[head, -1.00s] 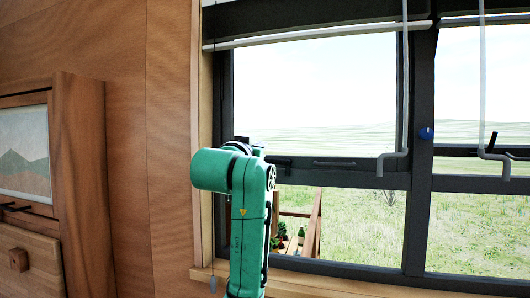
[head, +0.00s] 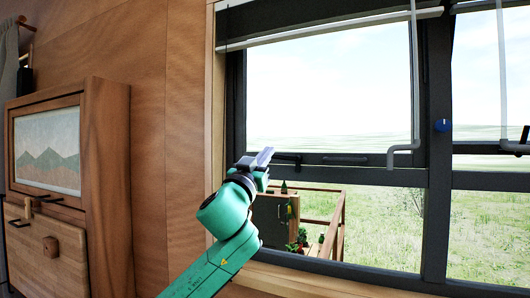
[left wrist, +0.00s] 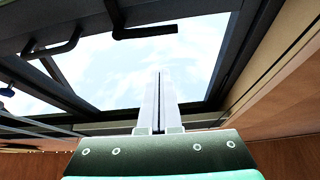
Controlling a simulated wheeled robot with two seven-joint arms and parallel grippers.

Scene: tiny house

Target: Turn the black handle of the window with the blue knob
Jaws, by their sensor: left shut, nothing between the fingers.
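The dark-framed window (head: 436,200) fills the right of the head view. A round blue knob (head: 443,125) sits on its upright bar, and it also shows at the left edge of the left wrist view (left wrist: 7,91). A black handle (head: 287,159) is on the left pane's lower rail. The left wrist view shows a black L-shaped handle (left wrist: 146,32) above and beyond my fingertips. My left gripper (head: 266,155) is shut and empty, just left of the handle; its fingers (left wrist: 158,75) appear apart from it in the left wrist view. My right gripper is not in view.
A grey crank rod (head: 415,90) hangs in front of the left pane. A second black handle (head: 524,135) is at the right edge. A wooden cabinet (head: 105,180) with a picture stands at left. A wooden sill (head: 300,282) runs below the window.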

